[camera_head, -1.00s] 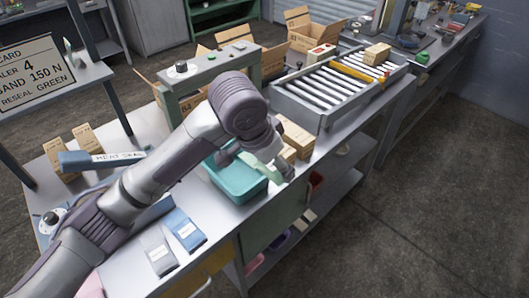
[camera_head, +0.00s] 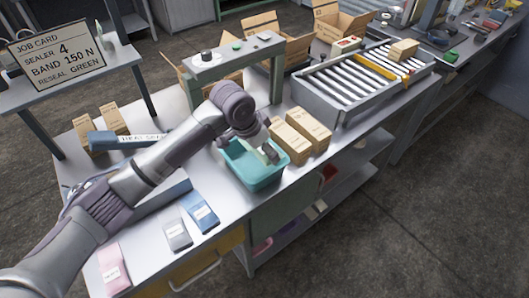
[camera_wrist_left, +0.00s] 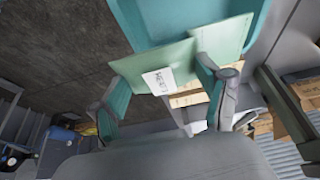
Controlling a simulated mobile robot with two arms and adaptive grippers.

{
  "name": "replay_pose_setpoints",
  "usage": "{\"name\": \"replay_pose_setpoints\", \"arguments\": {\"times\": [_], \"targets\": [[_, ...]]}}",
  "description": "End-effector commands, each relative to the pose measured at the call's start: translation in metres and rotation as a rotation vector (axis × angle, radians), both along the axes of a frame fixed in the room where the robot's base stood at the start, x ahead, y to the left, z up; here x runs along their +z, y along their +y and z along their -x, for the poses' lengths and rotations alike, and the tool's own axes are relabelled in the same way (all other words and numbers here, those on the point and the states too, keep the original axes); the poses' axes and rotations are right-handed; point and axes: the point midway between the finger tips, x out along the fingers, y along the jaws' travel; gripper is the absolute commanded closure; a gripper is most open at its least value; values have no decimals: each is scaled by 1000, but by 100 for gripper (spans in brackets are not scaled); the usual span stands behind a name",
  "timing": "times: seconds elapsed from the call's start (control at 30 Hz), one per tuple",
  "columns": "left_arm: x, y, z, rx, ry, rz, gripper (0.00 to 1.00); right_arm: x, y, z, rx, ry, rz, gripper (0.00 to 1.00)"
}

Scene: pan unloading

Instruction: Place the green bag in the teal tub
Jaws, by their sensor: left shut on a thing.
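The teal tub (camera_head: 262,182) stands on the workbench, and part of it also shows at the top of the wrist view (camera_wrist_left: 185,18). My left gripper (camera_head: 264,148) is over the tub's far right part in the head view. In the wrist view my left gripper (camera_wrist_left: 163,78) is shut on the pale green bag (camera_wrist_left: 140,68), which has a white label facing me. The bag overlaps the tub in that view; I cannot tell whether it touches the tub. In the head view the bag is mostly hidden by the gripper. My right gripper is not in view.
Cartons (camera_head: 305,130) stand close to the tub's right side. A grey sealer frame (camera_head: 235,60) rises behind it, with a roller conveyor (camera_head: 350,85) to the right. Blue (camera_head: 200,212), grey (camera_head: 177,235) and pink (camera_head: 112,268) bags lie at the front left, with bare bench between.

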Motion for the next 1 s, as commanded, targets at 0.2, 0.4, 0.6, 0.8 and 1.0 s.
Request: {"name": "replay_pose_setpoints", "arguments": {"times": [0.2, 0.4, 0.6, 0.8, 1.0], "targets": [[-28, 0, 1, 0, 3, -2, 63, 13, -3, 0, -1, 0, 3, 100], [-30, 0, 1, -1, 0, -1, 63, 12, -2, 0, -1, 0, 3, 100], [-34, 0, 1, 0, 1, -2, 63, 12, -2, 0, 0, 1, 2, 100], [-40, 0, 1, 1, 1, -1, 63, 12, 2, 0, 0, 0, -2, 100], [-43, 0, 1, 0, 1, -2, 23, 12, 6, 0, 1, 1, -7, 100]]}}
